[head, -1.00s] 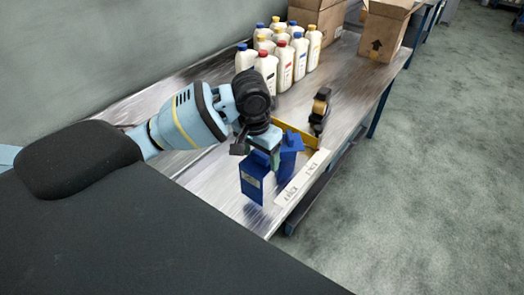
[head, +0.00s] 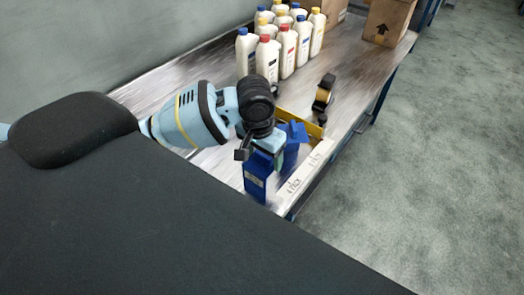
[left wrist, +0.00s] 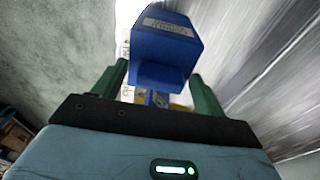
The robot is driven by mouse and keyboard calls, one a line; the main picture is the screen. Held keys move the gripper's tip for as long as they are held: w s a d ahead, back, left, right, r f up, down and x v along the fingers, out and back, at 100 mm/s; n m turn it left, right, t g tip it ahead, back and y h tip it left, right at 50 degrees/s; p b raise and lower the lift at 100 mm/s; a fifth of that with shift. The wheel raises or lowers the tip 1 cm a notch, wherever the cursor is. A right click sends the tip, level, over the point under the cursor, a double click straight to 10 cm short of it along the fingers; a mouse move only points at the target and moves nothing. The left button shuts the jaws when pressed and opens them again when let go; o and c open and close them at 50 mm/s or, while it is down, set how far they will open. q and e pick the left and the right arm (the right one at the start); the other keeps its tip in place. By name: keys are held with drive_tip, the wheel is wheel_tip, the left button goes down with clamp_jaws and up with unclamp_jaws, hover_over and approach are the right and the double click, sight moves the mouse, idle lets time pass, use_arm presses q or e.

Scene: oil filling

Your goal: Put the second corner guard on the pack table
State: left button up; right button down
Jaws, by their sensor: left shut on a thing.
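My left gripper (head: 268,150) is shut on a blue corner guard (head: 256,178) with a pale label, held roughly upright at the pack table's (head: 212,170) near end. In the left wrist view this blue guard (left wrist: 165,45) sits between the green fingers of the left gripper (left wrist: 163,85). Whether its bottom touches the table is unclear. A second blue piece (head: 295,135), apparently the other guard, stands just to the right behind it, partly hidden by the gripper. My right gripper is not in view.
A black tape dispenser (head: 323,96) stands beyond. Several white bottles (head: 288,50) and a carton (head: 386,22) are farther back.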

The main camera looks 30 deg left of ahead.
use_arm(q)
drive_tip(key=shift+s+d, duration=0.15)
drive_tip(key=o, duration=1.3)
drive_tip(key=shift+f, duration=0.15)
drive_tip(key=shift+c, duration=0.2)
wheel_tip(320, 180, up, 12)
drive_tip(key=s, duration=0.1)
drive_tip(key=shift+s+a, duration=0.15)
drive_tip(key=shift+a, duration=0.05)
